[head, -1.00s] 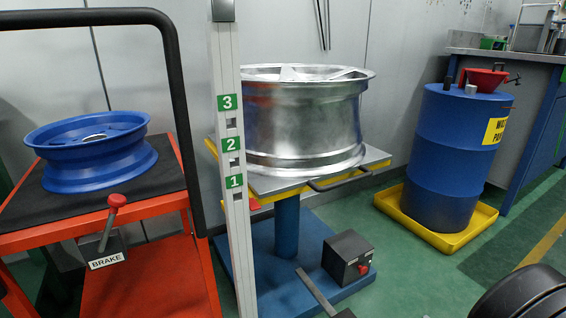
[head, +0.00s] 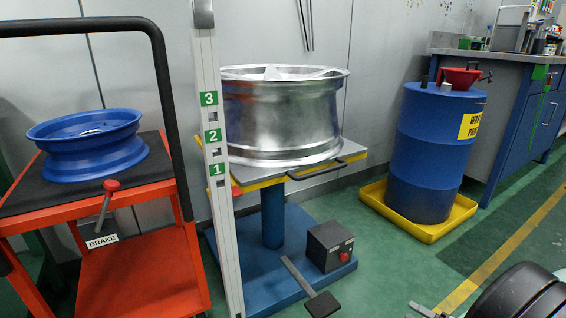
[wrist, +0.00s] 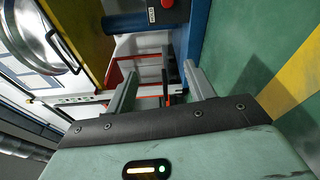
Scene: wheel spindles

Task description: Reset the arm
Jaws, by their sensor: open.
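My gripper (wrist: 158,72) shows in the wrist view with its two grey fingers spread apart and nothing between them. It is in open air near the post stand, with the floor and an orange-red frame beyond. A silver wheel rim (head: 285,120) rests on the grey-topped stand (head: 335,168) in the head view. Its edge also shows at the upper left of the wrist view (wrist: 32,40). A blue rim (head: 95,150) lies on the orange cart (head: 150,215). A small grey part at the bottom edge of the head view is cut off and hard to identify.
A white post numbered 1 to 3 (head: 213,150) stands before the silver rim. A black box with a red button (head: 330,245) and a pedal (head: 322,304) are at the stand's base. A blue drum (head: 425,150) stands in a yellow tray (head: 420,231).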

